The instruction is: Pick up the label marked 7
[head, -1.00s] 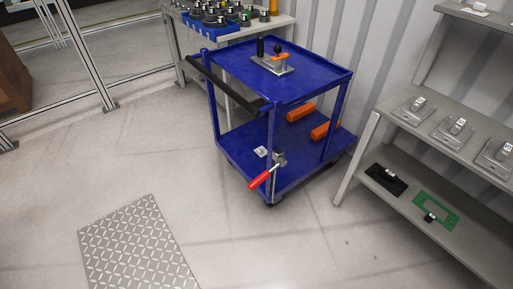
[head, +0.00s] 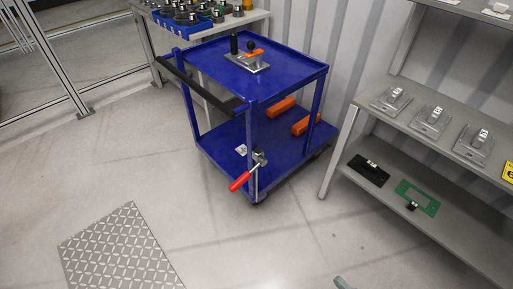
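A yellow label (head: 508,172) with a dark mark shows at the right edge of the head view, on the front of the grey shelf unit. It is cut off by the frame, and I cannot read its mark fully. No label that I can read as 7 is in view. My gripper is not in view. A small grey curved piece shows at the bottom edge, and I cannot tell what it is.
A blue cart (head: 270,150) stands in the middle with a red-handled clamp (head: 240,181) at its near corner. A grey shelf unit (head: 405,115) with metal fixtures stands at right. A patterned floor plate (head: 120,250) lies lower left. The floor between is clear.

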